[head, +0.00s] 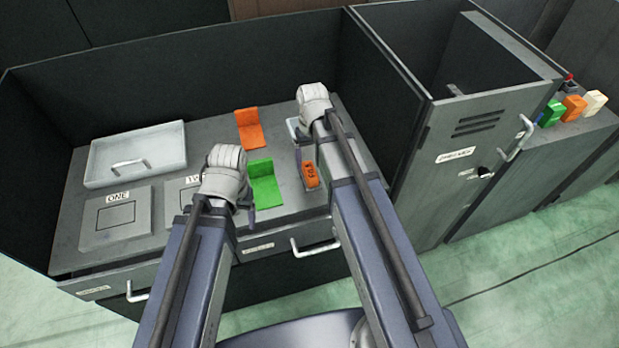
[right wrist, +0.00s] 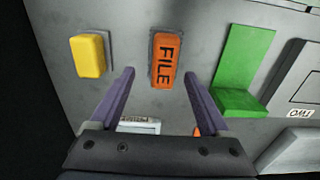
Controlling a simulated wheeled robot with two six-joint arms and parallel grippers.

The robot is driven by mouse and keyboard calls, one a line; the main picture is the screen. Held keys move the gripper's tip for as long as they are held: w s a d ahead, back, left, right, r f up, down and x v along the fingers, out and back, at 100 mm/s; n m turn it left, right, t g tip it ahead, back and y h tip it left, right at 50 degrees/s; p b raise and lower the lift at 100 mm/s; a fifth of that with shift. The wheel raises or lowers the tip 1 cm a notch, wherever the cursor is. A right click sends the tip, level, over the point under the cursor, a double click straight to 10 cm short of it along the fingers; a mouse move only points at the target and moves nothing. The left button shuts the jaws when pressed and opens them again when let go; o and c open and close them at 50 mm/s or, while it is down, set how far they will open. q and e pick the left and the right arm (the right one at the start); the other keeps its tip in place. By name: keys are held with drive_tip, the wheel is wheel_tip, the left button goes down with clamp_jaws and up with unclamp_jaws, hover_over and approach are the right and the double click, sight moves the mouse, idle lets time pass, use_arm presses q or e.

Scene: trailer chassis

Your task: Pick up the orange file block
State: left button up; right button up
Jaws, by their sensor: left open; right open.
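The orange file block (head: 311,176), marked FILE in black, lies on the grey desk top beside my right arm in the head view. In the right wrist view the file block (right wrist: 165,62) shows between and beyond the two fingertips. My right gripper (right wrist: 158,76) is open and empty, with the block roughly centred ahead of it; no contact shows. In the head view my right gripper (head: 301,164) is partly hidden by its own arm. My left gripper (head: 247,208) is near the green angled holder, mostly hidden by its wrist, and holds nothing visible.
A yellow block (right wrist: 90,56) lies beside the file block. A green angled holder (head: 266,184) and an orange one (head: 248,130) stand on the desk. A pale tray (head: 137,155) is at the left. A tall cabinet (head: 470,145) bounds the right; dark panels enclose the back.

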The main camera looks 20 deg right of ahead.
sight(310, 170)
drive_tip(key=shift+s+a+f+b, duration=0.1)
drive_tip(key=shift+a+f+b, duration=0.05)
drive_tip(key=shift+f+b, duration=1.2)
drive_tip(key=shift+s+a+f+b, duration=0.1)
drive_tip(key=shift+a+f+b, duration=0.05)
drive_tip(key=shift+f+b, duration=1.15)
drive_tip(key=shift+r, duration=0.15)
clamp_jaws()
